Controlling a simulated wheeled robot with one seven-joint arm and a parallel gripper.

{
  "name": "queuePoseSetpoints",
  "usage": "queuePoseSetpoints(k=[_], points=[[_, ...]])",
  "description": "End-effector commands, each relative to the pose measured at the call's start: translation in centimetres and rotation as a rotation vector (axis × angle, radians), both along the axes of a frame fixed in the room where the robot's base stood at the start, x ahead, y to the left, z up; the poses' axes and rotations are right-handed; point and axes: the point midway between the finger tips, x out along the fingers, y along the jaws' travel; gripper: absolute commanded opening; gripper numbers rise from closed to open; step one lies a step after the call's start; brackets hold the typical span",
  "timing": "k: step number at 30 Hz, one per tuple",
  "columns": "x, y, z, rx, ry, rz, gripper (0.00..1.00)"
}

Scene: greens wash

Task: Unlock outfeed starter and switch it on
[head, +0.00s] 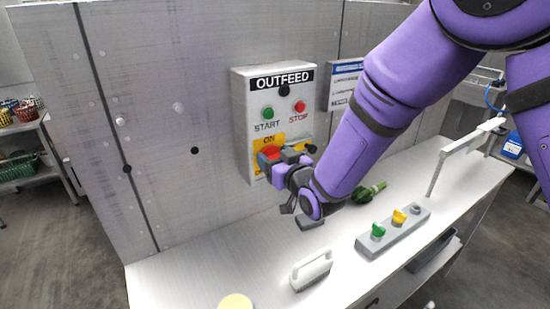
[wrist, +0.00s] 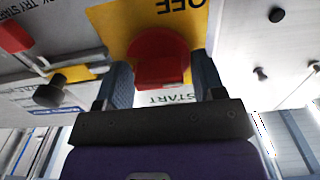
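The grey outfeed starter box (head: 240,125) is fixed to the upright panel, with a green START button (head: 267,112) and a red STOP button (head: 300,106). Below them is a yellow plate (wrist: 118,22) with ON and OFF marks and a red rotary handle (wrist: 160,70). My gripper (wrist: 163,85) is at this handle, one finger on each side of it. Narrow gaps seem to show, so the fingers look open around it. A red block (wrist: 14,36), possibly a padlock, and a metal bar show at the wrist view's left. Whether they are joined to the starter is unclear.
A dark knob (wrist: 48,92) sticks out beside the handle. On the bench (head: 200,268) are a white-handled brush (head: 312,270), a green vegetable (head: 368,192), a grey strip with green and yellow knobs (head: 392,232) and a pale round thing (head: 236,301). The bench's left part is mostly free.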

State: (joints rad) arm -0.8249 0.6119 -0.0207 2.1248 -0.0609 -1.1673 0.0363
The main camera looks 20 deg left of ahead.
Motion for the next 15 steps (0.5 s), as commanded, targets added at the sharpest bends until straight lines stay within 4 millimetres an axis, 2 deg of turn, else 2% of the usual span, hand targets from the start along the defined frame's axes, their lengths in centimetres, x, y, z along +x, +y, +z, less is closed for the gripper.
queuePoseSetpoints(k=[8, 15], points=[[0.01, -0.03, -0.02, 0.012, 0.014, 0.000, 0.39], [0.12, -0.14, -0.04, 0.081, 0.096, -0.001, 0.39]])
